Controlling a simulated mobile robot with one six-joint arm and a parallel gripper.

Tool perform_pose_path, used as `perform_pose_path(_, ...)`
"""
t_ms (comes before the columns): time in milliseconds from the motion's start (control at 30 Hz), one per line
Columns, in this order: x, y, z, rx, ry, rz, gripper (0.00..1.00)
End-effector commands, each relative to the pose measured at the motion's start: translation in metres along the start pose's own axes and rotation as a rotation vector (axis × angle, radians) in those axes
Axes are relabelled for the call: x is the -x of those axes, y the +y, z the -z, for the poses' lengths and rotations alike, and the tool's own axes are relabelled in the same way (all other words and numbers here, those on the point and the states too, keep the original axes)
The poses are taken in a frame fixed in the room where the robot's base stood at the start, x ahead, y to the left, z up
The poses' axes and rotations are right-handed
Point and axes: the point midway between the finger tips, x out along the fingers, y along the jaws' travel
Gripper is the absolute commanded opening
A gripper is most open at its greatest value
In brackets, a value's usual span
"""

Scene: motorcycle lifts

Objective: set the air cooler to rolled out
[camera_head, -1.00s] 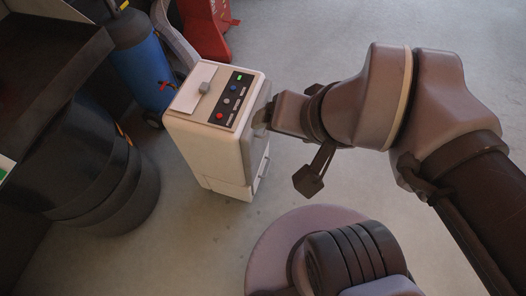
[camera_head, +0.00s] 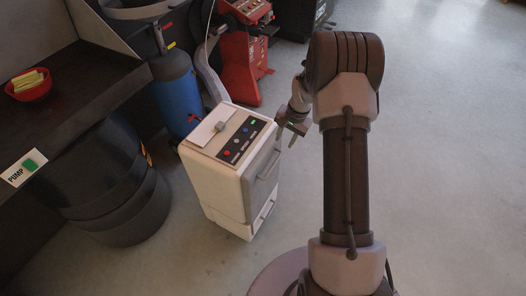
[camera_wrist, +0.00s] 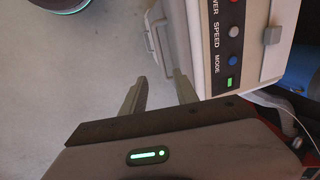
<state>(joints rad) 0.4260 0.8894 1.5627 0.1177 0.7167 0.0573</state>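The air cooler (camera_head: 215,182) is a beige upright box on the floor. Its top has a dark button panel (camera_head: 241,140) and a grey knob. Its right face has an upper handle (camera_head: 268,165) and a lower one near the floor. My gripper (camera_head: 287,130) is just beyond the cooler's right face, partly hidden by my arm. In the wrist view, the two fingers of my gripper (camera_wrist: 160,76) are apart with floor showing between them. The cooler (camera_wrist: 195,25) stands close beyond the right finger, its handle (camera_wrist: 155,32) ahead of the fingertips. Contact cannot be told.
A black drum (camera_head: 105,190) and a dark bench with a red bowl (camera_head: 30,90) crowd the left. A blue cylinder (camera_head: 178,92) and a red machine (camera_head: 240,70) stand behind the cooler. Open grey floor lies to the right and in front.

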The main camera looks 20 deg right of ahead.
Motion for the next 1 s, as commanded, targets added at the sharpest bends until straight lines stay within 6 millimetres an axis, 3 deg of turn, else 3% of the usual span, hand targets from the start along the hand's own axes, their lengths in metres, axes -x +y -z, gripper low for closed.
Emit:
perform_pose_path(500,-0.138,0.001,-0.002,0.001,-0.003,-0.001,0.36)
perform_pose_path(700,-0.164,0.000,-0.002,0.001,-0.002,-0.001,0.36)
perform_pose_path(1000,-0.170,0.000,-0.002,0.001,-0.002,-0.001,0.36)
